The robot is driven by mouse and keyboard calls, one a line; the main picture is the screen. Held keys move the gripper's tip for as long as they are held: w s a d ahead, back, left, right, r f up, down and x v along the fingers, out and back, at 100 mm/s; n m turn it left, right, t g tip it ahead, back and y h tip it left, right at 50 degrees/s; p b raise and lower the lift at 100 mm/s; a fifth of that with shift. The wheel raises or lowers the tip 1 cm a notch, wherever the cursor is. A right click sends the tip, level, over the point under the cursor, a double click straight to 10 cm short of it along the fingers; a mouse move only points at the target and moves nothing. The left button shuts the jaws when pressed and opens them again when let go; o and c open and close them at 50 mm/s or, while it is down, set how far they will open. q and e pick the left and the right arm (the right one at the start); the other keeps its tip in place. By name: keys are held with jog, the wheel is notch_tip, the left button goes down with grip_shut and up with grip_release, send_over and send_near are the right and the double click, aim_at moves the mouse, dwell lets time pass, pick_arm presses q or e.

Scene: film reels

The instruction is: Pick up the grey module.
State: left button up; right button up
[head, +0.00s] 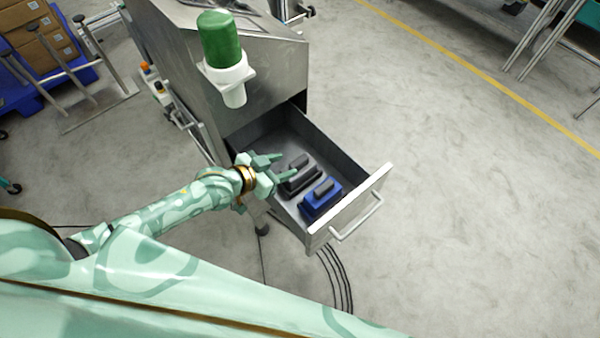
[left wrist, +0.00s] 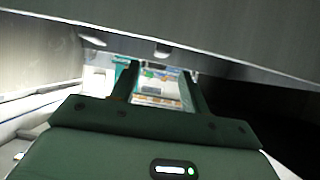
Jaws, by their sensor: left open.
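The grey module (head: 301,181), dark grey with a raised handle on top, sits in the open drawer (head: 343,166) in the head view. A blue module (head: 320,205) with a dark handle sits beside it, closer to the drawer front. My left gripper (head: 283,165) is open at the left side of the drawer, with its fingers pointing toward the grey module's handle. One finger overlaps the module in the picture; I cannot tell whether they touch. In the left wrist view the two fingers (left wrist: 161,85) stand apart with nothing seen between them; I cannot make out the module there.
The drawer sticks out from a metal cabinet (head: 262,85), with a bar handle (head: 357,217) on its front. A green-topped white device (head: 228,73) is on the cabinet above the drawer. Black cables (head: 337,277) lie on the floor below.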

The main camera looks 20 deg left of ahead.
aim_at(297, 162)
pick_arm(q)
jog(key=shift+x, duration=1.05)
jog(key=b+x, duration=0.1)
jog(key=x, duration=0.1)
jog(key=f+b+x, duration=0.1)
jog(key=b+x, duration=0.1)
jog(key=shift+f, duration=0.1)
jog(key=shift+w+d, duration=0.15)
jog(key=shift+w, duration=0.2)
pick_arm(e)
jog(key=f, duration=0.1)
jog(key=s+f, duration=0.1)
jog(key=f, duration=0.1)
jog(key=shift+s+f, duration=0.15)
jog(key=shift+f, duration=0.1)
pick_arm(q)
grip_shut()
